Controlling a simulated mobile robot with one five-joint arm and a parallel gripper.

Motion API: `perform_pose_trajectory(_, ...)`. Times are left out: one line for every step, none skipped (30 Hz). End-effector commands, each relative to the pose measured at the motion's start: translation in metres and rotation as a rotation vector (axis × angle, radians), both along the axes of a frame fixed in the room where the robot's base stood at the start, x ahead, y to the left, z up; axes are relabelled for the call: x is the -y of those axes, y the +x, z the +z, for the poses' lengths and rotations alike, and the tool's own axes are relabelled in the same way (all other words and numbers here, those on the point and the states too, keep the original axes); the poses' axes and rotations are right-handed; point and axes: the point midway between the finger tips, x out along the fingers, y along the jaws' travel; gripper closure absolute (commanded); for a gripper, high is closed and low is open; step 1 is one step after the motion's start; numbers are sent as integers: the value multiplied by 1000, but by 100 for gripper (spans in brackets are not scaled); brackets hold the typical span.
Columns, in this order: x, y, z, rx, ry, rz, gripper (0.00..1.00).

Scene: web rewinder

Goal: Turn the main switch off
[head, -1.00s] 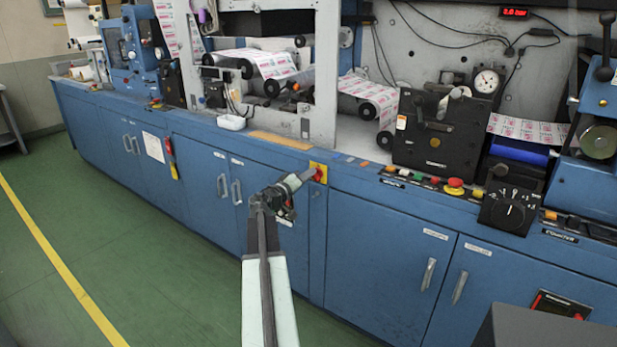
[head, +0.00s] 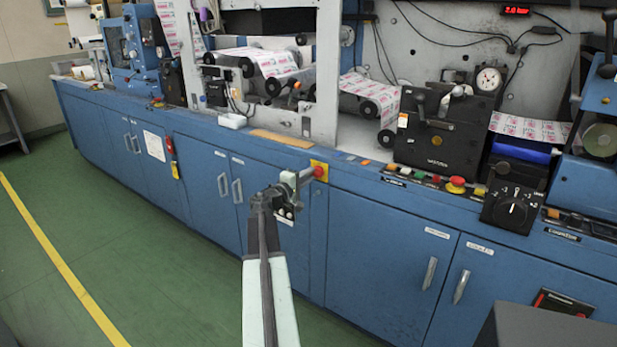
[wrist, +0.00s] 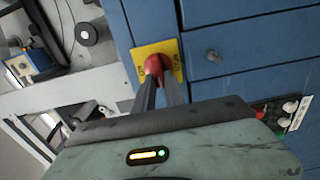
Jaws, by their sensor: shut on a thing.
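The main switch is a red rotary knob (head: 319,172) on a yellow plate (head: 319,164) on the blue front of the machine. In the wrist view the red knob (wrist: 154,65) sits on its yellow plate (wrist: 172,47), between the tips of my gripper's two dark fingers. My gripper (head: 311,174) is shut on the red knob and covers part of it. The knob's exact angle is hard to read behind the fingers.
A small panel with a red button and pale knobs (wrist: 283,112) lies close beside my gripper in the wrist view. Blue cabinet doors with handles (head: 430,273) run along the machine front. Green floor (head: 100,240) is free at the left.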

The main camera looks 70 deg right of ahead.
Motion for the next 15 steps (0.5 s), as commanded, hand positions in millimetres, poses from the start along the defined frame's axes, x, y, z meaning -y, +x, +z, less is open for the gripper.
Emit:
perform_pose_trajectory(-1, 1, -1, -3, 3, 2, 100)
perform_pose_trajectory(-1, 1, -1, -6, 4, 2, 100)
perform_pose_trajectory(-1, 1, -1, -9, 4, 2, 100)
perform_pose_trajectory(-1, 1, -1, -11, 5, 2, 100)
perform_pose_trajectory(-1, 1, -1, -12, 5, 2, 100)
perform_pose_trajectory(-1, 1, -1, -12, 5, 2, 100)
perform_pose_trajectory(-1, 1, -1, -13, 5, 2, 100)
perform_pose_trajectory(-1, 1, -1, -13, 5, 2, 100)
perform_pose_trajectory(-1, 1, -1, -13, 5, 2, 100)
perform_pose_trajectory(-1, 1, -1, -13, 5, 2, 100)
perform_pose_trajectory(-1, 1, -1, -13, 5, 2, 100)
perform_pose_trajectory(-1, 1, -1, -13, 5, 2, 100)
perform_pose_trajectory(-1, 1, -1, -13, 5, 2, 100)
perform_pose_trajectory(-1, 1, -1, -13, 5, 2, 100)
perform_pose_trajectory(-1, 1, -1, -13, 5, 2, 83)
